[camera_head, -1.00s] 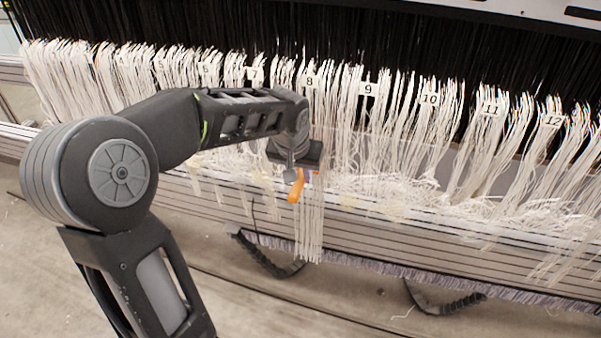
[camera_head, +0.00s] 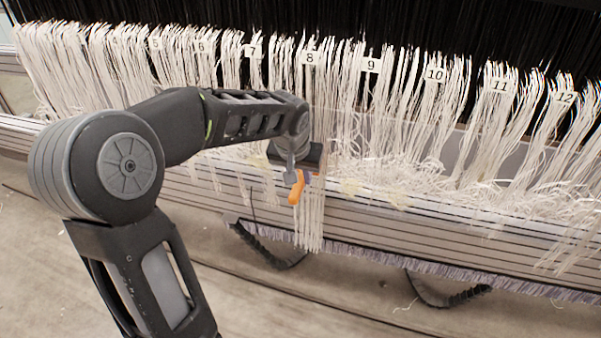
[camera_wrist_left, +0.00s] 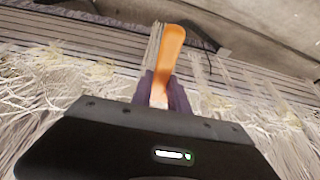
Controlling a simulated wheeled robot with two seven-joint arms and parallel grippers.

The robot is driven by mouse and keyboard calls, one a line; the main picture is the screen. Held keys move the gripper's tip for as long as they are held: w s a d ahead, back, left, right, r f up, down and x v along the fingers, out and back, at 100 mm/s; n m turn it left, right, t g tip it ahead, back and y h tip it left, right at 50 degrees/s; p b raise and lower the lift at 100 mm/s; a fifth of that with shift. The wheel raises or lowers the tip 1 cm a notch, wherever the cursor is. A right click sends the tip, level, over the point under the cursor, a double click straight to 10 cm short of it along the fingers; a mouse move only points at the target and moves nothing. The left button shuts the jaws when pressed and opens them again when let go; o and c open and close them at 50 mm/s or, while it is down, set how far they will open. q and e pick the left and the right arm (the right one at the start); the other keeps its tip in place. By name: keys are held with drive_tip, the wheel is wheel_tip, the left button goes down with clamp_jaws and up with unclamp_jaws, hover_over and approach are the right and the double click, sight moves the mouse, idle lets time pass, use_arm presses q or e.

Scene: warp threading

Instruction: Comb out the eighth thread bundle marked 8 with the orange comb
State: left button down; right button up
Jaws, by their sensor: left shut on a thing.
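The label 8 (camera_head: 310,58) marks a white thread bundle (camera_head: 311,225) that hangs down past the front of the beam. My left gripper (camera_head: 298,180) is in front of this bundle, below the label. It is shut on the orange comb (camera_head: 296,190), whose handle points down and toward the camera. In the left wrist view the orange comb (camera_wrist_left: 166,60) sticks out from between the two dark fingers of my left gripper (camera_wrist_left: 160,90). The comb's teeth are hidden, so I cannot tell how deep they sit in the threads. My right gripper is not in view.
Other bundles hang on both sides, such as those under label 7 (camera_head: 252,51) and label 9 (camera_head: 371,65). Loose threads lie on the ribbed beam (camera_head: 400,225). Black cables (camera_head: 450,298) hang beneath it. The floor (camera_head: 330,315) in front is clear.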

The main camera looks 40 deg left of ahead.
sight(296, 189)
use_arm(q)
drive_tip(key=shift+w+f, duration=0.15)
drive_tip(key=shift+f, duration=0.15)
drive_tip(key=shift+r, duration=0.1)
drive_tip(key=shift+s+d+b, duration=0.25)
drive_tip(key=shift+s, duration=0.45)
drive_tip(key=shift+s+d+b, duration=0.2)
drive_tip(key=shift+s+b, duration=0.05)
drive_tip(key=shift+s, duration=0.45)
drive_tip(key=shift+s+d, duration=0.2)
drive_tip(key=shift+s, duration=0.3)
drive_tip(key=s+d+b, duration=0.1)
drive_tip(key=s+d, duration=0.1)
drive_tip(key=s, duration=0.3)
drive_tip(key=shift+s, duration=0.35)
